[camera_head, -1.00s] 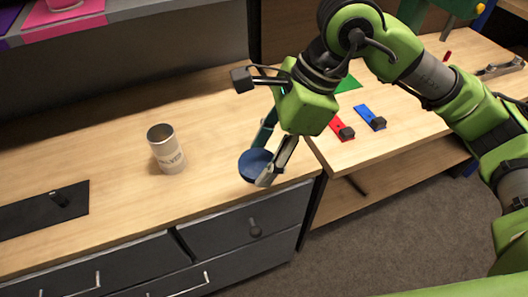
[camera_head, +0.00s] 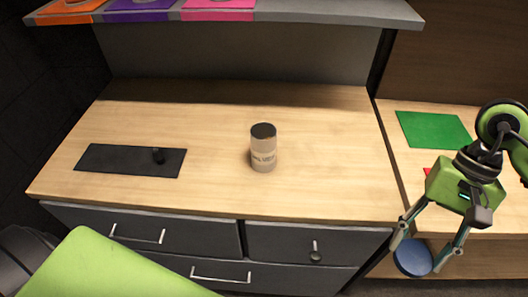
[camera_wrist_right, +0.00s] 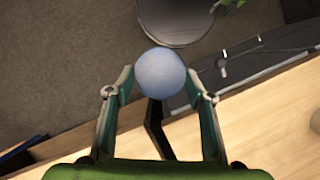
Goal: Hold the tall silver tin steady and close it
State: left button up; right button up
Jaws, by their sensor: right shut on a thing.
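My right gripper (camera_head: 418,254) is at the lower right, well apart from the tin. Its two fingers are shut on a round blue lid (camera_head: 412,258). In the right wrist view the lid (camera_wrist_right: 161,74) sits between the fingertips as a pale blue disc. Part of my left arm (camera_head: 112,268) shows at the lower left; my left gripper is out of view.
The counter (camera_head: 330,180) is clear around the tin. A black mat (camera_head: 115,162) with a small dark knob lies at its left. Grey drawers (camera_head: 275,243) with handles are below. A green sheet (camera_head: 433,130) lies on the right table. A shelf (camera_head: 330,12) overhangs the back.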

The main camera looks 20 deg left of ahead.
aim_at(263, 152)
jog(key=l+u, duration=0.2)
jog(key=u, duration=0.25)
jog(key=l+u, duration=0.2)
jog(key=u, duration=0.25)
jog(key=l+u, duration=0.2)
jog(key=u, duration=0.25)
jog(key=l+u, duration=0.2)
jog(key=u, duration=0.25)
jog(key=k+l+u, duration=0.15)
jog(key=k+l, duration=0.2)
jog(key=l, duration=0.2)
jog(key=k+l+u, duration=0.15)
jog(key=k+l, duration=0.2)
jog(key=l, duration=0.15)
